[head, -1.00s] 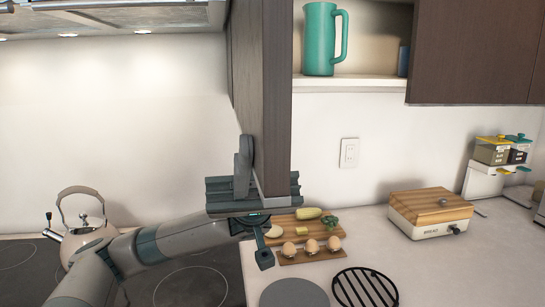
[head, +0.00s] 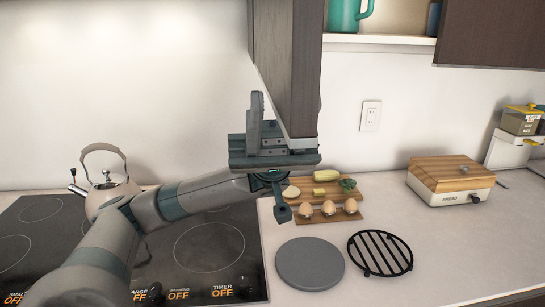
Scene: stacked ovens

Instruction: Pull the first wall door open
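A dark wood wall door (head: 304,65) hangs at the upper middle of the head view, seen nearly edge-on and swung out from the open cabinet. My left gripper (head: 287,125) is at the lower end of the door, at its near edge. One finger stands upright just left of the door. The other finger is mostly hidden by the door, so I cannot tell how tightly they close on it. My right gripper is out of view.
An open shelf (head: 382,41) with a teal pitcher (head: 344,14) is right of the door. Below are a kettle (head: 112,183) on the cooktop (head: 207,253), a food board (head: 365,196), eggs, a grey disc (head: 309,263), a black trivet (head: 380,253) and a bread box (head: 450,185).

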